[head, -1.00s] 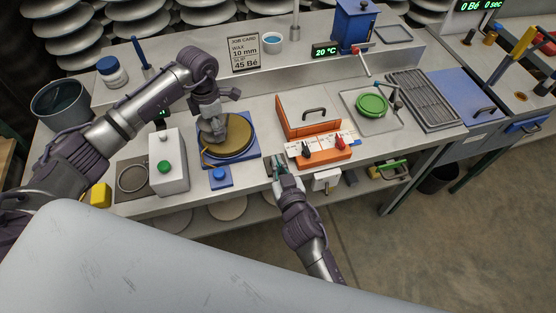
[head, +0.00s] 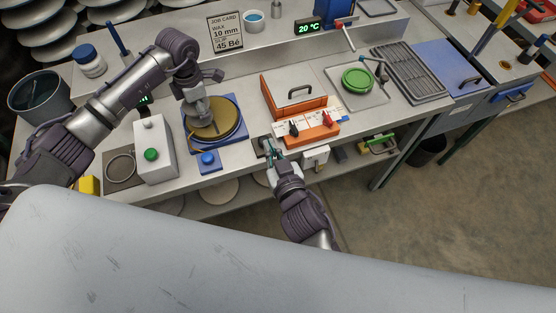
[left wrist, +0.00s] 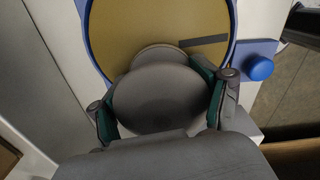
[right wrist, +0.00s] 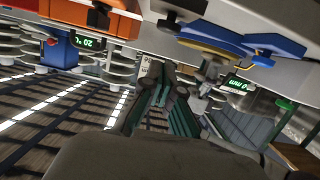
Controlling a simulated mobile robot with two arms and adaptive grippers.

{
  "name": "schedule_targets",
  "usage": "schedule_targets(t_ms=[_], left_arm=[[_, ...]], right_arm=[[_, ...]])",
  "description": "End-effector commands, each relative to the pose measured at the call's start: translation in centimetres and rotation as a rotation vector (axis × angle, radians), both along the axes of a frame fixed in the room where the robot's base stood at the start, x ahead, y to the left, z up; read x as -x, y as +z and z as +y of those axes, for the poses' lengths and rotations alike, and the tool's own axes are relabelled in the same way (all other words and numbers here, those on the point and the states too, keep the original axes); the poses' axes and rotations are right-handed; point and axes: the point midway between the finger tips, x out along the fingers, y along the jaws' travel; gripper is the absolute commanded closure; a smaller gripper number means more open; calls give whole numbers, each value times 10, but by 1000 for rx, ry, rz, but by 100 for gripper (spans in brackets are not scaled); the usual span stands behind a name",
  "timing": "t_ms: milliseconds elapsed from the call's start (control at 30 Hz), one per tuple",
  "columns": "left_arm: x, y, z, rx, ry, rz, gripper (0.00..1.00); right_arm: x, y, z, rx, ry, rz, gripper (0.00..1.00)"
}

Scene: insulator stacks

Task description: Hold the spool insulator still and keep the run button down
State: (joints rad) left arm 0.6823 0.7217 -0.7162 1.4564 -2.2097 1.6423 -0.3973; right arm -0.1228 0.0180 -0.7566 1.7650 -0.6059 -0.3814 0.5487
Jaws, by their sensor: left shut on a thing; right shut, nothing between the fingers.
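The grey spool insulator (head: 199,112) stands on the gold disc (head: 226,126) of the blue-based turntable. My left gripper (head: 193,92) is above the disc and shut on it. In the left wrist view the fingers press both sides of the insulator's round grey top (left wrist: 160,98). My right gripper (head: 269,149) is shut and empty at the bench's front edge, by a small dark plate whose details it hides. Its closed fingers also show in the right wrist view (right wrist: 164,84). Neither is labelled run.
An orange box (head: 292,98) with a control panel (head: 312,134) stands right of the turntable. A green round item (head: 357,80) sits on a grey tray beyond it. A job card (head: 226,33) stands behind. The bench edge is close to my right gripper.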

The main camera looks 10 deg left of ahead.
Motion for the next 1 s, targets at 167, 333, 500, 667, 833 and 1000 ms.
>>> schedule_targets(t_ms=[167,333,500,667,833,1000], left_arm=[[0,1,0,0,0,-1,80],[0,1,0,0,0,-1,80],[0,1,0,0,0,-1,80],[0,1,0,0,0,-1,80],[0,1,0,0,0,-1,80],[0,1,0,0,0,-1,80]], right_arm=[[29,11,-18,-4,1,-2,100],[43,16,-26,-4,0,-5,100],[46,18,-28,-4,0,-7,100],[45,18,-28,-5,0,-8,100],[45,18,-28,-5,0,-8,100],[45,18,-28,-5,0,-8,100]])
